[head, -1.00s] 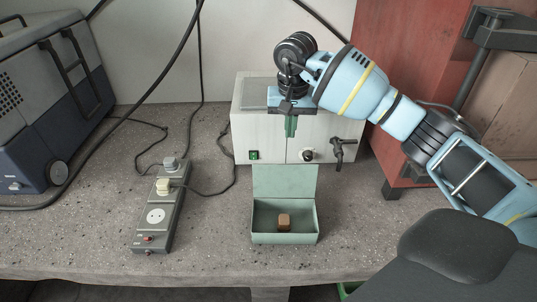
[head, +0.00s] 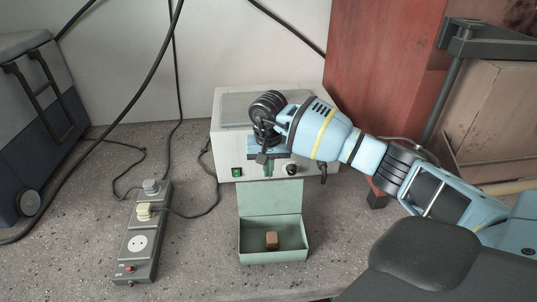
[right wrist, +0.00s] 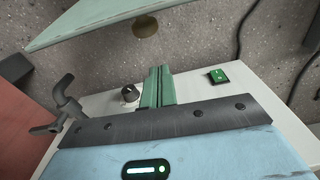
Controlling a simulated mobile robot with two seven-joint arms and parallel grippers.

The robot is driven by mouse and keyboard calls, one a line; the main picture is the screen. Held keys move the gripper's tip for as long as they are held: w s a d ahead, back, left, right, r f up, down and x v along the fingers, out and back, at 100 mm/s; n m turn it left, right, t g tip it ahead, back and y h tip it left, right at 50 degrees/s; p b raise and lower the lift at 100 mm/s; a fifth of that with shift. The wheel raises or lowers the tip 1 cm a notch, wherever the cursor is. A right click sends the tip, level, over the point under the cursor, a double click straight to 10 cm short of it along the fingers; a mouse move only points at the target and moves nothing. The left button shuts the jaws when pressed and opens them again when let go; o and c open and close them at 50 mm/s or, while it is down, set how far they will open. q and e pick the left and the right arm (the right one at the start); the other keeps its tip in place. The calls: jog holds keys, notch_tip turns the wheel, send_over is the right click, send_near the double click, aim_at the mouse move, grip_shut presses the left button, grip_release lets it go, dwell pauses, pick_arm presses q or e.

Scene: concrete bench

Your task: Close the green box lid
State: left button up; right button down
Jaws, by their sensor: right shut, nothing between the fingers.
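The green box (head: 274,257) stands open near the bench's front edge, with a small brown block (head: 271,240) inside. Its lid (head: 270,197) stands raised at the back of the box, its inner face showing in the head view. My right gripper (head: 268,170) points down just above and behind the lid's top edge; its green fingers are together and empty. In the right wrist view the fingers (right wrist: 157,88) are closed, and the pale green lid (right wrist: 85,22) crosses the top, with a round olive knob-like piece (right wrist: 145,25) beside its edge. My left gripper does not show.
A white device (head: 226,150) with a green switch, a dial and a valve handle stands close behind the lid. A power strip (head: 140,240) with cables lies to the left. A grey-blue case (head: 45,120) is at far left. Open bench lies either side of the box.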

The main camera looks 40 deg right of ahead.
aim_at(270, 196)
pick_arm(q)
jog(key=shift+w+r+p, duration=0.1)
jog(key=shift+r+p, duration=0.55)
jog(key=shift+p, duration=0.15)
pick_arm(e)
jog(key=s+a, duration=0.1)
jog(key=s+a+r, duration=0.1)
jog(key=s, duration=0.1)
jog(key=shift+s+a+r, duration=0.1)
jog(key=shift+r, duration=0.05)
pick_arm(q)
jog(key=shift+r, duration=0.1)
